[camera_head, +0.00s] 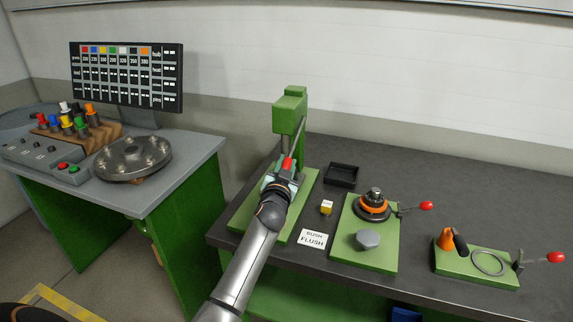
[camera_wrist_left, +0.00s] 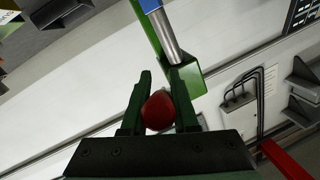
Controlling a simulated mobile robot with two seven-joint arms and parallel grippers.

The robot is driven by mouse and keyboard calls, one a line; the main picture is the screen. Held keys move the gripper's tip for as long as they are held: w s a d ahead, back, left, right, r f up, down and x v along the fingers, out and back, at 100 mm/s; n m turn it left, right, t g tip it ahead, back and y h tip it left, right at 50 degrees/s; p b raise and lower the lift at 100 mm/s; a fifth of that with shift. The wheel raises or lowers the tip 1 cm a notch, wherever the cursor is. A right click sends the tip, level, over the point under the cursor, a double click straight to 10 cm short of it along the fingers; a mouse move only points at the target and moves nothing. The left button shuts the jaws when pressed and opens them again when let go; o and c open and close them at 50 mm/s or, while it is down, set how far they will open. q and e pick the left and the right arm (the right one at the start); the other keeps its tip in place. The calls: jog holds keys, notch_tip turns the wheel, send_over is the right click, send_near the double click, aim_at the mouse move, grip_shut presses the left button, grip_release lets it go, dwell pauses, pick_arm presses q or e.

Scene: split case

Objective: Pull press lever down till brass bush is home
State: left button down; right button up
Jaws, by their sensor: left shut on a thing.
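The green arbor press (camera_head: 290,115) stands on its green base plate (camera_head: 308,190) at the left end of the dark bench. Its lever (camera_head: 299,135) slopes down toward me and ends in a red grip (camera_head: 288,163). My left gripper (camera_head: 284,174) is at that lower end. In the left wrist view a round red knob (camera_wrist_left: 158,111) sits between the two dark fingers, and the left gripper (camera_wrist_left: 161,92) is shut on it. The brass bush and its seat cannot be seen; my arm and gripper cover the front of the press. My right gripper is not in view.
A black tray (camera_head: 341,175), a small yellow block (camera_head: 326,207) and a "BUSH FLUSH" card (camera_head: 312,239) lie right of the press. Two green fixtures (camera_head: 378,255) (camera_head: 478,276) with red-knobbed levers stand farther right. A gap separates the grey left bench (camera_head: 190,165).

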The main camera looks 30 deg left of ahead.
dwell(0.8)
pick_arm(q)
jog(key=shift+w+f+b, duration=0.15)
jog(key=shift+f+b, duration=0.25)
jog(key=shift+b, duration=0.75)
jog(key=shift+r, duration=0.15)
jog(key=c, duration=0.7)
grip_release()
jog(key=v, duration=1.2)
jog(key=shift+s+f, duration=0.2)
jog(key=shift+s, duration=0.1)
